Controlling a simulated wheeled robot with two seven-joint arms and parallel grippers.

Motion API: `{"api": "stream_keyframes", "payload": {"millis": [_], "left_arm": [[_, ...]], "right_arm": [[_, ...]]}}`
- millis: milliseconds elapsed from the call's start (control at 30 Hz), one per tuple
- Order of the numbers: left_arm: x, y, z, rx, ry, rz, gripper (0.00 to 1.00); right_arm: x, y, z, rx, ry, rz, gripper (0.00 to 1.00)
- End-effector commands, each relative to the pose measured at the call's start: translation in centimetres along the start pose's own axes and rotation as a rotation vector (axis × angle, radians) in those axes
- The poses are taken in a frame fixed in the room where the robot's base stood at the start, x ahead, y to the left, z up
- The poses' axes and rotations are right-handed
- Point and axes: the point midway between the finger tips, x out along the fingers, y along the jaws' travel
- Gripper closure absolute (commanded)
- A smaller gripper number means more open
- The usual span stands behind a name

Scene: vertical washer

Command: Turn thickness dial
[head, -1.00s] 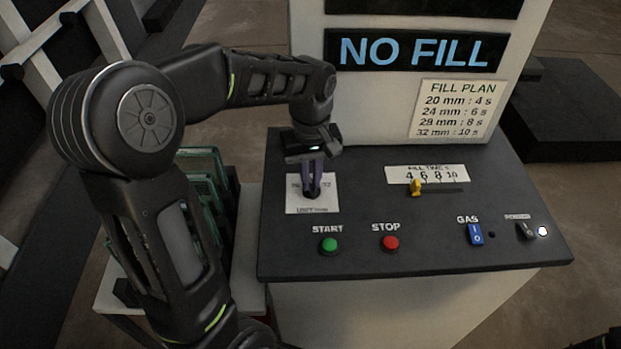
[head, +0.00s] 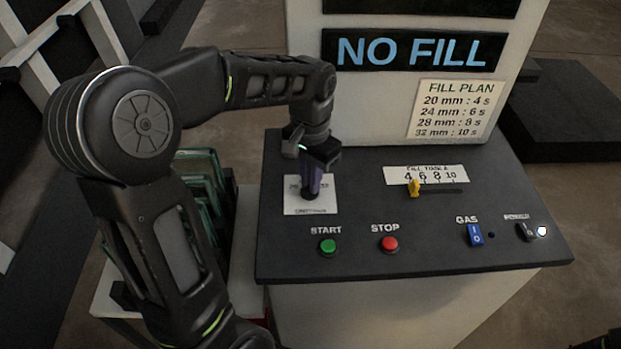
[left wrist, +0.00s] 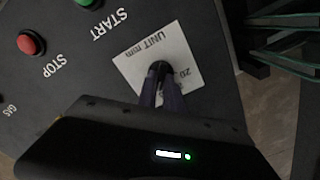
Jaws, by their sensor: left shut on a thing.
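The thickness dial (left wrist: 160,69) is a small dark knob on a white label plate (head: 292,207) at the left of the control panel. The plate reads "UNIT mm" and shows a "20" in the left wrist view (left wrist: 184,58). My left gripper (head: 311,190) points down over the plate, its purple fingers shut on the dial. The fingers hide most of the dial, so I cannot read its setting.
The dark panel (head: 350,262) also carries a green START button (head: 327,246), a red STOP button (head: 389,244), a yellow fill-time slider (head: 414,188), a blue GAS switch (head: 474,235) and a power switch (head: 526,231). Glass panes (head: 200,205) stand left of it.

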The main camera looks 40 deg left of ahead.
Motion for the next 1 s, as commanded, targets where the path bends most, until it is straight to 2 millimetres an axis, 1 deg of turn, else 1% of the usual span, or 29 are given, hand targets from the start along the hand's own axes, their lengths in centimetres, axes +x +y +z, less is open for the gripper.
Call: {"api": "stream_keyframes", "payload": {"millis": [200, 433, 667, 1000], "left_arm": [[-0.1, 0.05, -0.06, 0.17, 0.003, -0.001, 1.0], [-0.1, 0.1, -0.05, 0.285, 0.003, -0.001, 1.0], [-0.1, 0.11, -0.05, 0.326, 0.003, -0.001, 1.0], [-0.11, 0.12, -0.05, 0.329, 0.003, -0.002, 1.0]], "right_arm": [[0.01, 0.0, -0.01, 0.0, 0.0, 0.0, 0.64], [0.02, 0.01, -0.01, 0.0, 0.0, 0.0, 0.64], [0.03, 0.01, -0.01, 0.0, 0.0, 0.0, 0.64], [0.03, 0.01, -0.01, 0.0, 0.0, 0.0, 0.64]]}}
